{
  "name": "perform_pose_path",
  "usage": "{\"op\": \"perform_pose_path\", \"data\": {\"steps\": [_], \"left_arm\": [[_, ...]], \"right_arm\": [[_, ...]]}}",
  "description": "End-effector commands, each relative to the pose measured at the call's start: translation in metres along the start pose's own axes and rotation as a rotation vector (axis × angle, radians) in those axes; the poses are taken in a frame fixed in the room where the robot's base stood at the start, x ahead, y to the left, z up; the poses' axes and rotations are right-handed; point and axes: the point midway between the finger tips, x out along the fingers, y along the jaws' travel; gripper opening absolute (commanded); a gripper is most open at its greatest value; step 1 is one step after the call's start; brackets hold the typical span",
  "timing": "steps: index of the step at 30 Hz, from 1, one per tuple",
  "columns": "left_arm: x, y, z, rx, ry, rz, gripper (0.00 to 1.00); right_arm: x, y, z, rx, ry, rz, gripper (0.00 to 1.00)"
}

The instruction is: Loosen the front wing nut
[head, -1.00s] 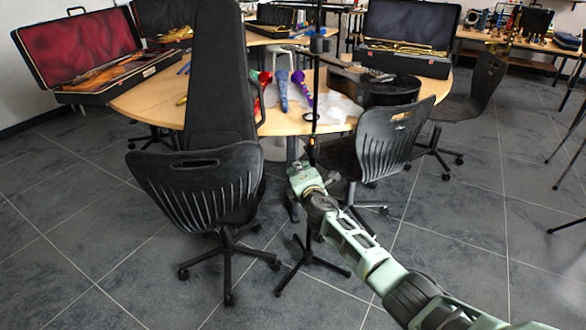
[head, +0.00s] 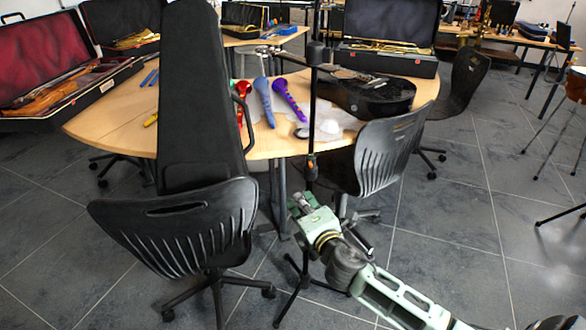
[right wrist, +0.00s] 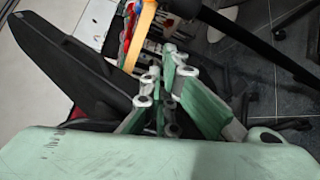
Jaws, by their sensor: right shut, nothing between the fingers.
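A black stand (head: 315,115) with a thin upright pole and spread legs stands in front of the round table. A small orange part (head: 311,160) sits on its pole; I cannot make out a wing nut for certain. My right gripper (head: 300,201) is shut and empty, close to the pole in the picture and below the orange part. I cannot tell whether it touches the stand. In the right wrist view its fingers (right wrist: 170,70) are together, with a dark bar (right wrist: 245,40) crossing beyond them. My left gripper is not in view.
A black chair (head: 180,230) holding a tall dark case (head: 200,100) stands left of the stand; another black chair (head: 385,155) stands close on its right. The table (head: 115,115) bears coloured horns (head: 264,98) and a black guitar (head: 370,95).

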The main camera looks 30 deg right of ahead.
Motion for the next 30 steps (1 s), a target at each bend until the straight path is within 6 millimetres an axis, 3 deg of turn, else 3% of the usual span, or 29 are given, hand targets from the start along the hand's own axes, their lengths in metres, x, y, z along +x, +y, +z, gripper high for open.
{"op": "perform_pose_path", "data": {"steps": [4, 9, 20, 24, 30], "left_arm": [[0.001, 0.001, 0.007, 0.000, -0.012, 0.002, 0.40], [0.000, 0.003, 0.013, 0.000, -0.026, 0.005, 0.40], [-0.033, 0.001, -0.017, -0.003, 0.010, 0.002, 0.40], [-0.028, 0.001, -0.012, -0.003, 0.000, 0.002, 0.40], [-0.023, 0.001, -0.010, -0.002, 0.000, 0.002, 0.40]], "right_arm": [[0.001, 0.001, -0.001, 0.002, 0.002, 0.001, 0.00], [0.026, 0.002, -0.001, 0.002, 0.001, 0.002, 0.00], [0.097, 0.001, -0.001, 0.002, 0.001, 0.002, 0.00], [0.089, 0.002, 0.021, -0.002, 0.002, 0.000, 0.00], [0.083, 0.001, 0.035, 0.001, 0.003, 0.000, 0.00]]}}
